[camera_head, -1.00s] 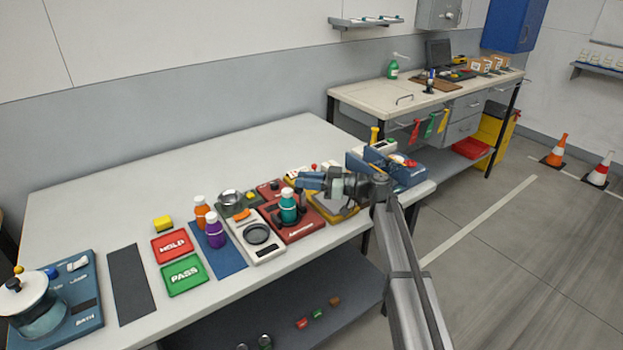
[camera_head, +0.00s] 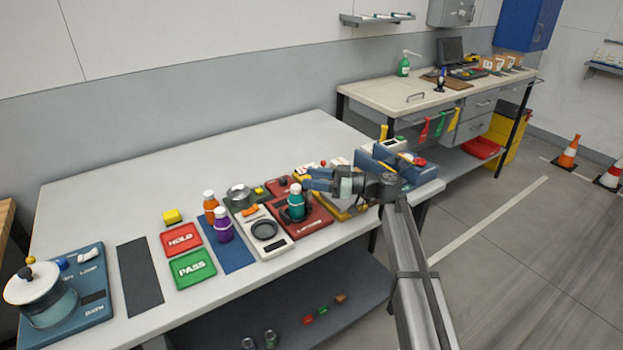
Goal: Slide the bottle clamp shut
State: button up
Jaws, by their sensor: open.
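A teal bottle (camera_head: 296,207) with a white cap stands upright on a red station (camera_head: 316,218) near the table's front right. A dark round part surrounds its base. I cannot clearly make out the bottle clamp's slider, which is small and partly behind my gripper. My gripper (camera_head: 308,180) has blue fingers pointing left. It is open and appears empty, just right of the bottle's cap and above the red station. I cannot tell whether a finger touches anything.
A scale (camera_head: 265,232), a purple bottle (camera_head: 222,226) and an orange bottle (camera_head: 210,207) stand to the left. Green PASS (camera_head: 192,268) and red HOLD (camera_head: 181,240) pads lie further left. A blue device (camera_head: 400,168) sits right, behind my arm. The table's back (camera_head: 200,160) is clear.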

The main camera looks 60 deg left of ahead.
jog(key=v, duration=1.3)
jog(key=w+d+f+m+t+h, duration=0.3)
jog(key=d+f+m, duration=0.5)
jog(key=d+f, duration=1.05)
jog(key=w+d+f+m+t+h, duration=0.15)
jog(key=d+f+m+t, duration=0.4)
jog(key=d+f, duration=1.35)
jog(key=s+d+f+m+g+h, duration=0.1)
jog(key=s+d+f+m+h, duration=0.1)
jog(key=s+d+f+m, duration=0.5)
jog(key=s+d+f+m+h, duration=0.1)
jog(key=s+d+f+h, duration=0.25)
jog(key=d+f, duration=0.7)
jog(key=s+d+f+m+g+h, duration=0.1)
jog(key=s+d+m, duration=0.4)
jog(key=s+d, duration=1.2)
jog(key=shift+s+d+f+h, duration=0.25)
jog(key=shift+d+f+h, duration=0.3)
jog(key=shift+f+h, duration=0.3)
